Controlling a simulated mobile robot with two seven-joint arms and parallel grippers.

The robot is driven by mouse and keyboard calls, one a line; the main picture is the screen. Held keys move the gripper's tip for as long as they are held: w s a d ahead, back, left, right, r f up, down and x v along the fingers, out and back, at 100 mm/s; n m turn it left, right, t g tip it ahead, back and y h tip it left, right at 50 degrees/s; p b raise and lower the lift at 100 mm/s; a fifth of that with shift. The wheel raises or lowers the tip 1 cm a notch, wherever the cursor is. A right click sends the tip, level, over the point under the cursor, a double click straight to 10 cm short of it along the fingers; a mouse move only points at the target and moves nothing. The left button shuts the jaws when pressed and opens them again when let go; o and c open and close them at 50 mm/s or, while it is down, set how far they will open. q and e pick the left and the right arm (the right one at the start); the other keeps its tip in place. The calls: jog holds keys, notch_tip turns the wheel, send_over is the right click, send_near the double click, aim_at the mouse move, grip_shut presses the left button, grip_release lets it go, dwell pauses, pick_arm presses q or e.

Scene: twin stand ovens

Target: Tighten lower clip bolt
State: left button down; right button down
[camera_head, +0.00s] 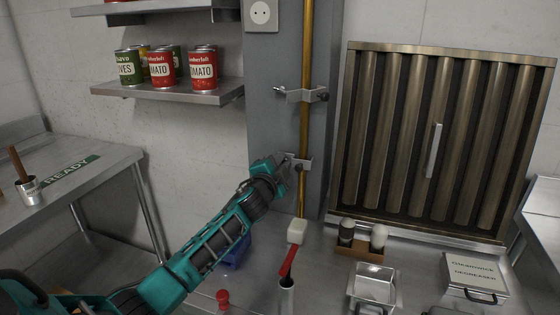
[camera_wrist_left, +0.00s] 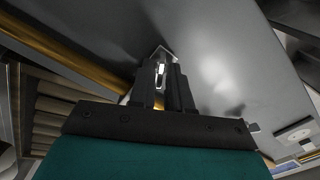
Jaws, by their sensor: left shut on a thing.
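The lower clip (camera_head: 305,163) is a bright metal bracket around a vertical brass pipe (camera_head: 306,125) on a grey column. My left gripper (camera_head: 286,165) reaches up to the clip's left side in the head view. It is shut on the lower clip bolt, which the fingers mostly hide. In the left wrist view the fingers (camera_wrist_left: 163,85) close together around a small bright metal piece (camera_wrist_left: 161,68). How tight the bolt is cannot be told. My right gripper is not in view.
An upper clip (camera_head: 302,95) holds the pipe higher up. A shelf (camera_head: 170,92) with several cans is left of the column. A ribbed filter panel (camera_head: 430,140) leans at the right. The counter below holds a red-handled tool (camera_head: 288,262), shakers and a metal pan (camera_head: 372,283).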

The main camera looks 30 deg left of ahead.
pick_arm(q)
jog(key=shift+d+f+m+p, duration=0.1)
jog(key=shift+f+m+p, duration=0.1)
jog(key=shift+m, duration=0.9)
jog(key=shift+a+f+m+p, duration=0.1)
jog(key=shift+m+p, duration=0.05)
jog(key=shift+m, duration=0.95)
jog(key=shift+d+f+m+p, duration=0.1)
jog(key=shift+m+p, duration=0.1)
jog(key=shift+m, duration=0.9)
jog(key=shift+s+m, duration=0.1)
jog(key=shift+m, duration=0.2)
jog(key=c, duration=1.4)
grip_release()
jog(key=o, duration=0.3)
jog(key=shift+r, duration=0.2)
jog(key=v, duration=1.3)
jog(key=shift+o, duration=0.3)
